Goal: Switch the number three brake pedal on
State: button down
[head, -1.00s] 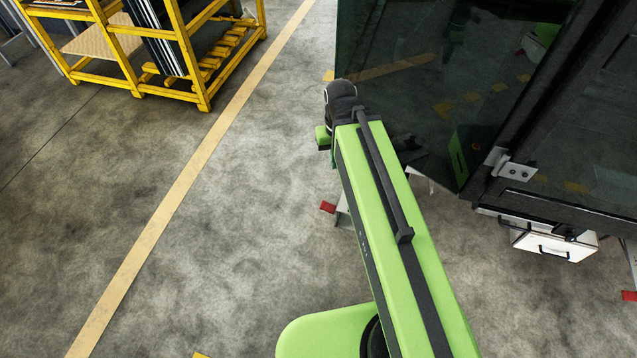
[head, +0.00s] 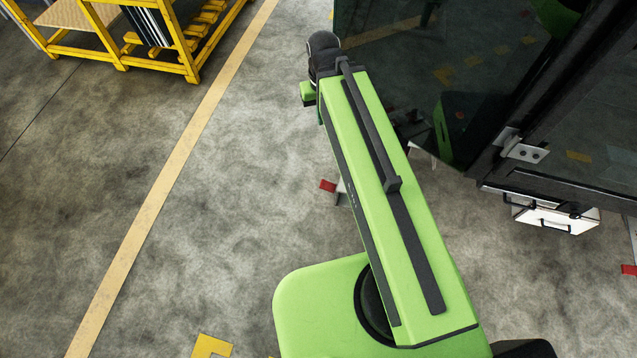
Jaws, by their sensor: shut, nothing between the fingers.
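A small red tab (head: 328,186) sticks out near the floor just left of my arm, beside a pale grey part mostly hidden behind the arm. Another red tab (head: 629,270) shows at the right edge. They look like pedals under the cab trolley, but I read no number and cannot tell on from off. My green arm reaches up the picture to a dark wrist with a small green block beside it. My gripper's fingers are not visible; the arm's far end hides them or they lie out of sight.
The cab's dark glass door (head: 420,90) and black frame fill the upper right, with a metal hinge (head: 522,147). A white box with black handles (head: 552,217) sits below the frame. A yellow rack (head: 192,65) stands upper left. The floor left of my arm is clear, with a yellow line (head: 165,190).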

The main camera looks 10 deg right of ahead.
aim_at(326, 186)
jog(key=k, duration=0.5)
jog(key=u, duration=1.2)
jog(key=i, duration=0.65)
jog(key=z, duration=0.25)
